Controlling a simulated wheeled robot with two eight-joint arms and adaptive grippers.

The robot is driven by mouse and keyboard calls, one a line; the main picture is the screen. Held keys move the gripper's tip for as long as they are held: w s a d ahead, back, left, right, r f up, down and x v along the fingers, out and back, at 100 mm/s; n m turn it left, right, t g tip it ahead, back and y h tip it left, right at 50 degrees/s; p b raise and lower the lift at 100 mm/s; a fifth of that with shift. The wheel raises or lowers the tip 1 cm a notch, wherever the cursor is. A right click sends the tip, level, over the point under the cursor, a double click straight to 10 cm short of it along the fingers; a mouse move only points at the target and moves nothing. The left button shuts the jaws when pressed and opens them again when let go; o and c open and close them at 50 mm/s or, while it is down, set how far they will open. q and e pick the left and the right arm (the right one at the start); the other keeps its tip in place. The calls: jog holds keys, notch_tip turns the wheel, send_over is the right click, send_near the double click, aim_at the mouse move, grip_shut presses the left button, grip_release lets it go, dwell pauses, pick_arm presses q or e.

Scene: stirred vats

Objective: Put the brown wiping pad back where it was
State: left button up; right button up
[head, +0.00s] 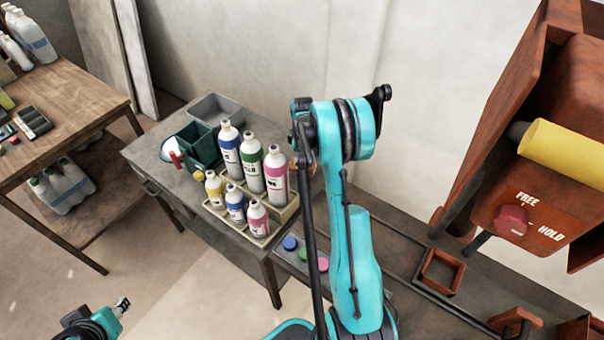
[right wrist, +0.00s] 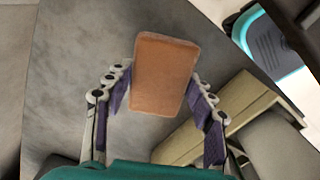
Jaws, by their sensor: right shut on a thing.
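The brown wiping pad (right wrist: 166,75) shows in the right wrist view, a flat orange-brown block with rounded corners. My right gripper (right wrist: 162,100) is shut on it, with purple-lined fingers on its two sides. The pad is over or near the grey side table (right wrist: 75,60); its exact height cannot be told. In the head view my teal right arm stands in the middle and hides most of the right gripper and the pad. My left gripper (head: 122,304) is at the lower left, small and partly cut off, far from the pad.
The grey table (head: 150,150) bears a beige bottle rack (head: 278,221) with several bottles, a green caddy (head: 198,152) and a grey bin (head: 214,108). A wooden table (head: 70,95) stands left. A red-brown machine (head: 500,205) with a yellow roller (head: 565,150) stands right.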

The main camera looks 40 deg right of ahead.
jog(key=shift+w+f, duration=0.2)
jog(key=shift+f, duration=0.3)
jog(key=shift+f+b, duration=0.9)
jog(key=shift+f, duration=0.65)
jog(key=shift+f, duration=0.2)
jog(key=o, duration=1.4)
jog(key=shift+o, duration=0.2)
